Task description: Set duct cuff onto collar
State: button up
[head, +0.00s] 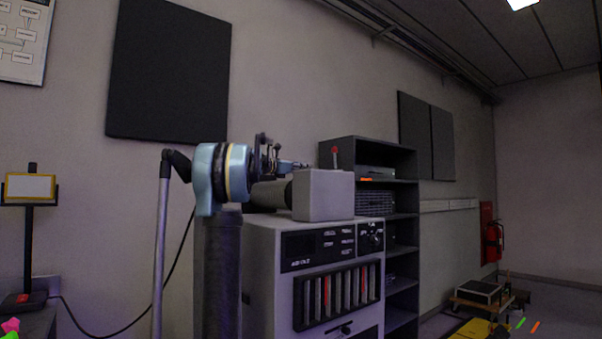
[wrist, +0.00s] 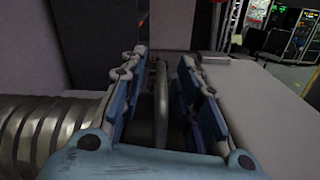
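My gripper (head: 277,163) is above the left edge of the grey cabinet in the head view, small and dark there. In the wrist view my gripper (wrist: 161,105) has its two blue-padded fingers apart, with a thin upright grey rim (wrist: 161,90) between them and dark gaps on both sides. This rim looks like part of the duct cuff; I cannot be sure. The ribbed duct (wrist: 40,130) runs in from the left, beside the left finger, and it also shows in the head view (head: 270,195), beside a grey box (head: 323,195). I cannot make out the collar.
The grey cabinet (head: 262,255) carries the box. A dark shelf rack (head: 403,245) stands right behind it. A floor stand with a yellow-framed panel (head: 30,187) is at far left. Low crates and a yellow mat (head: 470,328) lie at lower right.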

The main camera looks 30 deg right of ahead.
jog(key=shift+d, duration=0.1)
jog(key=shift+c, duration=0.2)
grip_shut()
jog(key=shift+s, duration=0.5)
jog(key=shift+o, duration=0.2)
grip_release()
jog(key=shift+s, duration=0.1)
jog(key=a, duration=1.2)
jog(key=shift+s, duration=0.2)
